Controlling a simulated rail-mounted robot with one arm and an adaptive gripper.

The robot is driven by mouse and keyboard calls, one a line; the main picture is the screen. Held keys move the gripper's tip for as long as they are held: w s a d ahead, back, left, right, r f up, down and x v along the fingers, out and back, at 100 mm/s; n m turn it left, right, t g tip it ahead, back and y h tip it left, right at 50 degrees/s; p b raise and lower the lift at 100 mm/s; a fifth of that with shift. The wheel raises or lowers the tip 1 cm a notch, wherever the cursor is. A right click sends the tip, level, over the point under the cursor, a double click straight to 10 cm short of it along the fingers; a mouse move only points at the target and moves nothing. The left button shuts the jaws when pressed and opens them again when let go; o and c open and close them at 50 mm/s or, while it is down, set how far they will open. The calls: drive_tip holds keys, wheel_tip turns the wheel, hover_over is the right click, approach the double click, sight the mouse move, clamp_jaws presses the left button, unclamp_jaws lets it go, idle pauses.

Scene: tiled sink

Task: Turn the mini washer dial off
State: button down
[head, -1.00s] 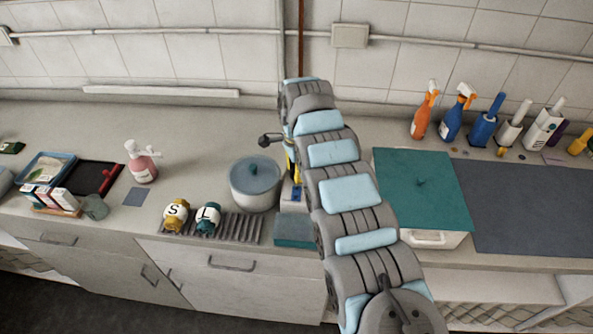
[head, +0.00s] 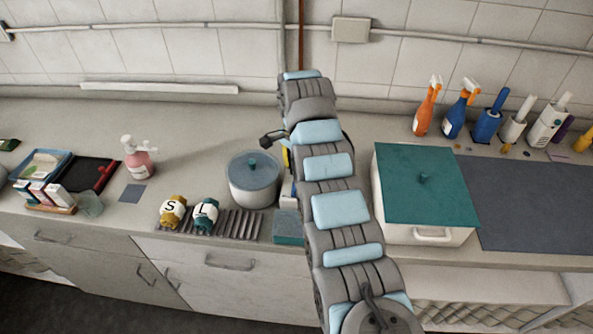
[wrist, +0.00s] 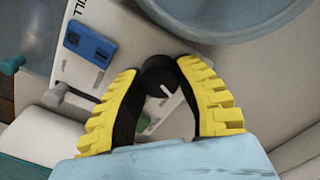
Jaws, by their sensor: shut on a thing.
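In the wrist view, the black round dial (wrist: 158,72) with a white pointer mark sits on the washer's white panel (wrist: 100,28). The mark slants from upper left to lower right. The yellow-padded fingers of my gripper (wrist: 160,85) are on either side of the dial, shut on it near their tips. A blue part (wrist: 88,43) is on the panel, with partly cut-off lettering above it. In the head view, my arm hides most of the gripper and panel; a bit of yellow finger (head: 286,156) shows beside the grey pot.
A grey pot with a blue lid (head: 253,172) stands close to the left of my arm. A teal-lidded white box (head: 425,190) is close on the right. Spray bottles (head: 427,108) line the back right.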

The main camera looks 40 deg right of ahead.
drive_tip(key=shift+f+n+b, duration=0.15)
drive_tip(key=shift+n+b, duration=1.4)
drive_tip(key=shift+n, duration=0.55)
drive_tip(key=c, duration=0.9)
unclamp_jaws()
drive_tip(key=shift+r, duration=0.25)
drive_tip(key=shift+r, duration=3.6)
